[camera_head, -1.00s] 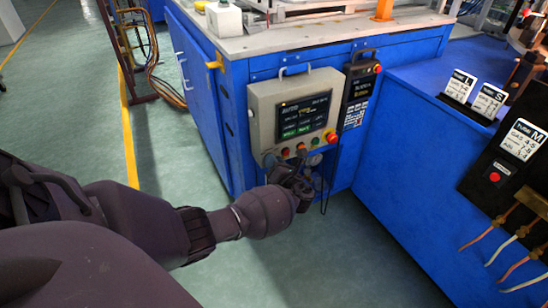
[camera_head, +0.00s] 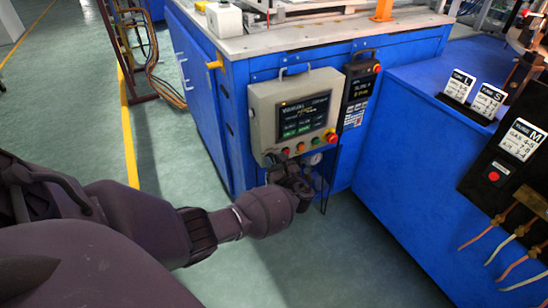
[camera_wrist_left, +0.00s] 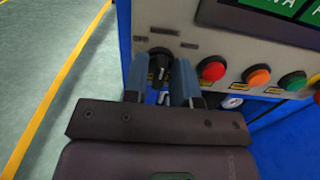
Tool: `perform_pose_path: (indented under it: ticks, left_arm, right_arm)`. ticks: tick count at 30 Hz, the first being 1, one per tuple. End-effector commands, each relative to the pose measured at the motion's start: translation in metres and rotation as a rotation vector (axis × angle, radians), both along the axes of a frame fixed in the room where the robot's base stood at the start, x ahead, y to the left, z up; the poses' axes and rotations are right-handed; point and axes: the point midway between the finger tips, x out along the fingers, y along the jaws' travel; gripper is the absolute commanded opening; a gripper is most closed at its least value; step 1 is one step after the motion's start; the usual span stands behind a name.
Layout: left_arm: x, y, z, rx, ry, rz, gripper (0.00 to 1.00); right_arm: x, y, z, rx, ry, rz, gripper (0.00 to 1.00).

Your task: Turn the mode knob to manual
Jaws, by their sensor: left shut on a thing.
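The mode knob (camera_wrist_left: 159,67) is black and round, at the left end of the row of controls on the grey control box. My left gripper (camera_wrist_left: 161,73) has its two blue-grey fingers on either side of the knob and is shut on it. In the head view my left gripper (camera_head: 275,164) is at the lower left of the control box (camera_head: 262,137), and it hides the knob there. The box's screen (camera_head: 303,117) carries a heading that looks like MANUAL. My right gripper is out of view.
A red emergency stop (camera_head: 331,136) is at the box's right corner. A black controller (camera_head: 360,85) hangs beside the box. Open floor lies to the left.

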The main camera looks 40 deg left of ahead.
Motion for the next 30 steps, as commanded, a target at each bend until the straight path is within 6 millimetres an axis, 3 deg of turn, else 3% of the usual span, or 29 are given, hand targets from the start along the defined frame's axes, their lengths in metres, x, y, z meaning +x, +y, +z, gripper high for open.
perform_pose_path:
  ticks: [16,17,18,30]
  left_arm:
    - [-0.0010,-0.0010,-0.0021,-0.012,-0.021,-0.001,0.02]
    - [-0.0010,-0.0010,-0.0021,-0.012,-0.020,-0.001,0.30]
    - [-0.0010,-0.0009,-0.0020,-0.011,-0.020,-0.001,0.36]
    - [-0.0025,-0.0071,0.0005,-0.011,-0.024,-0.002,0.37]
  right_arm:
    - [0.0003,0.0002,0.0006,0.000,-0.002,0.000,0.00]
    - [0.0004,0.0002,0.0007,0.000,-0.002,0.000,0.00]
    - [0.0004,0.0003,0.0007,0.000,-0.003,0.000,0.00]
    - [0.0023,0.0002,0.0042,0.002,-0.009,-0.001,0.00]
